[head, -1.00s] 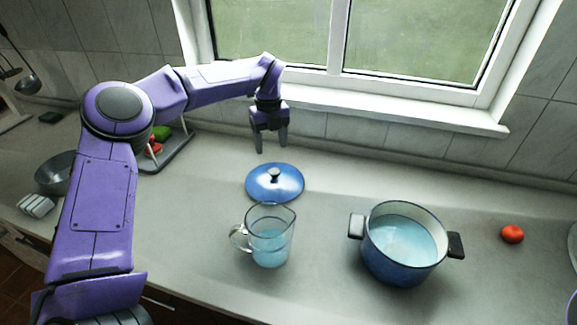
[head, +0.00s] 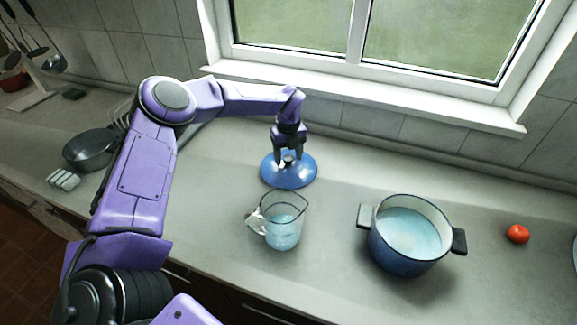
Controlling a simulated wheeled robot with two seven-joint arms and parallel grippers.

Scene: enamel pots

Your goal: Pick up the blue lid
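The blue lid (head: 288,178) lies flat on the counter behind the glass jug, with a dark knob (head: 288,160) at its centre. My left gripper (head: 289,160) points down right over the lid. Its two fingers are apart, one on each side of the knob, with tips low near the lid's top. I cannot tell whether they touch the knob. The gripper hides the far part of the lid. My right gripper is not in view.
A glass jug (head: 283,234) with bluish liquid stands just in front of the lid. A blue pot (head: 402,258) with liquid stands to the right, and a tomato (head: 517,234) beyond it. A dark bowl (head: 88,150) is at the left. The window sill (head: 400,104) runs behind.

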